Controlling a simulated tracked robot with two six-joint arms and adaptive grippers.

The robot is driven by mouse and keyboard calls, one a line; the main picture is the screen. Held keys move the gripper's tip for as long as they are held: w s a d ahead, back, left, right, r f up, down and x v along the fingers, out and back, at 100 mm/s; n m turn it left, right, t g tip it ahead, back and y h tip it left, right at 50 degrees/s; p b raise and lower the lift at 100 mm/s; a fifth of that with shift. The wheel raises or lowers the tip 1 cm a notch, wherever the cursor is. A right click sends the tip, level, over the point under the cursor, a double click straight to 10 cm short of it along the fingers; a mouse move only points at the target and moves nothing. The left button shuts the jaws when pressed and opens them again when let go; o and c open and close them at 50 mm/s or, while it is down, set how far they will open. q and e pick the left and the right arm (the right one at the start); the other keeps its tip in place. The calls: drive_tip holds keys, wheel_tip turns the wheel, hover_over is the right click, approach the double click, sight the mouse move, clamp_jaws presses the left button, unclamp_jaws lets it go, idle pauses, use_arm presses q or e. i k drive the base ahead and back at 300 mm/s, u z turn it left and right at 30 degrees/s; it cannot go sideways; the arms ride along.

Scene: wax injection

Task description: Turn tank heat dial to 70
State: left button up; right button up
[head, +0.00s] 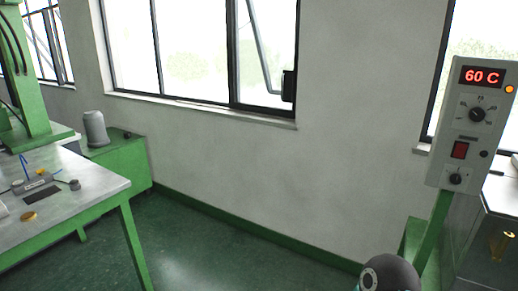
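A grey control box (468,88) stands on a green post at the right edge. Its red display (482,76) reads 60 C. A larger black dial (477,114) with marks around it sits below the display. A smaller black knob (455,179) is near the bottom of the box. The printed labels are too small to read, so I cannot tell by name which is the tank heat dial. Neither of my grippers is in view, and nothing touches the box. A rounded grey part of my own arm shows at the bottom edge.
A red switch (460,149) and an orange lamp (509,89) are also on the box. A metal-topped machine (497,194) stands behind it at right. A green-legged work table (92,190) with small parts is at left. The green floor between is clear.

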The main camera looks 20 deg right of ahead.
sight(477, 114)
drive_tip(key=z, duration=0.45)
drive_tip(key=i, duration=1)
drive_tip(key=z, duration=0.55)
drive_tip(key=k, duration=0.75)
drive_tip(key=z, duration=0.25)
drive_tip(key=i, duration=0.75)
drive_tip(key=u, duration=0.15)
